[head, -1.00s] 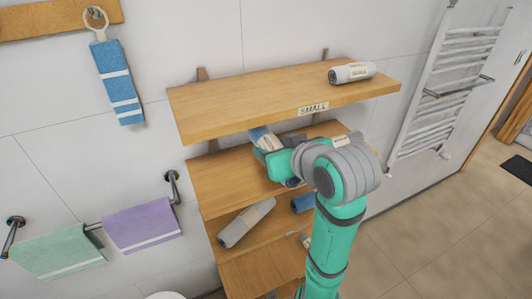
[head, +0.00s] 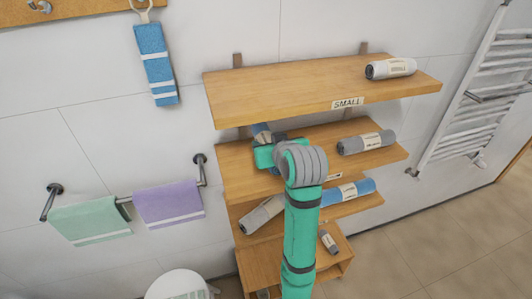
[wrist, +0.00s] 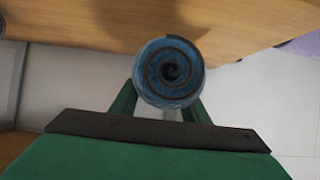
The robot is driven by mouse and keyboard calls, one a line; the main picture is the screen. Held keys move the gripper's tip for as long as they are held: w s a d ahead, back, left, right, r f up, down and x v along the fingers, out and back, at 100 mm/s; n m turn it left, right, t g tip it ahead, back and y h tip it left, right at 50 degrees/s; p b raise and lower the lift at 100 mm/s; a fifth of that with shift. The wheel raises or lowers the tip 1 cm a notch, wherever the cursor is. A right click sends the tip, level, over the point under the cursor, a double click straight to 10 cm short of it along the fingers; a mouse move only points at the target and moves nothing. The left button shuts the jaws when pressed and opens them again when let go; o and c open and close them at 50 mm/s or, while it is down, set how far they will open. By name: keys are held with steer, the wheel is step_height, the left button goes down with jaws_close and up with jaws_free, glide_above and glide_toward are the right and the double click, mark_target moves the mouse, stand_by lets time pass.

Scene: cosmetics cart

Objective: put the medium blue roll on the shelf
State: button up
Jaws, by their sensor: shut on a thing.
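A blue roll (head: 261,129) shows just beyond my gripper (head: 265,148), near the left part of the middle shelf (head: 233,160). In the wrist view the blue roll (wrist: 169,71) is seen end-on as a dark spiral, held between the two green fingers of my gripper (wrist: 162,100). My gripper is shut on it. Wood shows close beyond the roll. I cannot tell whether the roll touches the shelf. The middle shelf's label is mostly hidden by my arm; the top shelf (head: 235,88) reads SMALL.
A grey roll (head: 390,68) lies on the top shelf and another grey roll (head: 366,143) at the middle shelf's right. The lower shelf holds a blue roll (head: 347,192) and a grey roll (head: 262,214). The middle shelf's left part looks free. A towel rail (head: 125,200) is at left.

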steer(key=shift+w+a+f, duration=0.1)
steer(key=shift+a+f, duration=0.05)
steer(key=shift+f, duration=0.05)
steer(key=shift+w+a+f, duration=0.1)
steer(key=shift+f, duration=0.8)
steer(key=shift+w+a+f, duration=0.1)
steer(key=shift+f, duration=0.8)
steer(key=shift+f, duration=0.1)
steer(key=o, duration=1.2)
steer(key=shift+c, duration=0.2)
steer(key=shift+s+d+r, duration=0.15)
steer(key=shift+s+r, duration=0.05)
steer(key=shift+r, duration=0.05)
steer(key=v, duration=1.1)
steer(key=shift+s+r, duration=0.1)
steer(key=shift+s, duration=0.2)
